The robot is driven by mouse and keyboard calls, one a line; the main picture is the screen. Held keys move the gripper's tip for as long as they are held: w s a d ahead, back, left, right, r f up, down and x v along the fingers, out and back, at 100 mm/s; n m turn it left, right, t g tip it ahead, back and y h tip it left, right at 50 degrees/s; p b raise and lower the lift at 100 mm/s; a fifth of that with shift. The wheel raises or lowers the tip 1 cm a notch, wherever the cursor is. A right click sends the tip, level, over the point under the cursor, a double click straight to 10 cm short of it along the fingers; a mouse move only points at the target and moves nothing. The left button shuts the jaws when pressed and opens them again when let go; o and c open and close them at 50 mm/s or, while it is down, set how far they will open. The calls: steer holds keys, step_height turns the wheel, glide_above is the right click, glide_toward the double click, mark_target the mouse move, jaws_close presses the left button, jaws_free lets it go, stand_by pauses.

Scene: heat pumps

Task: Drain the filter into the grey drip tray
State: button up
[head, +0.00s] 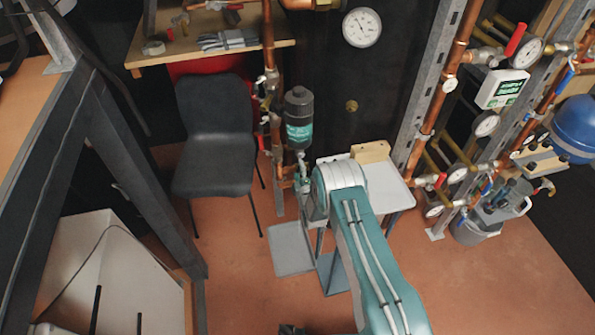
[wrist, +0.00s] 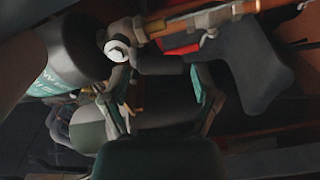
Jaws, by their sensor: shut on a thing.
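The filter (head: 299,118), a black cylinder with a teal label, stands upright by the copper pipe in the head view. In the wrist view its dark body and label (wrist: 62,72) fill the upper left. A pale round fitting (wrist: 117,48) sits beside it. My gripper (wrist: 158,82) is just below the filter, its two fingers around a dark part near this fitting. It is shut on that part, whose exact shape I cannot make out. In the head view my arm hides most of the grip. The grey drip tray (head: 291,249) appears to be the flat square on the floor, below and left of my wrist.
A dark chair (head: 214,135) stands left of the filter. A small table with a pale top (head: 390,187) is right of my wrist. Copper pipes (head: 430,112) and gauges (head: 362,27) crowd the right and back. Open floor (head: 480,285) lies at the lower right.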

steer(key=shift+f+n, duration=0.15)
steer(key=shift+n, duration=0.55)
steer(key=shift+f, duration=0.1)
steer(key=o, duration=0.7)
steer(key=shift+o, duration=0.5)
steer(key=shift+f, duration=0.1)
steer(key=shift+w+a, duration=0.1)
steer(key=v, duration=1.2)
steer(key=shift+a, duration=0.1)
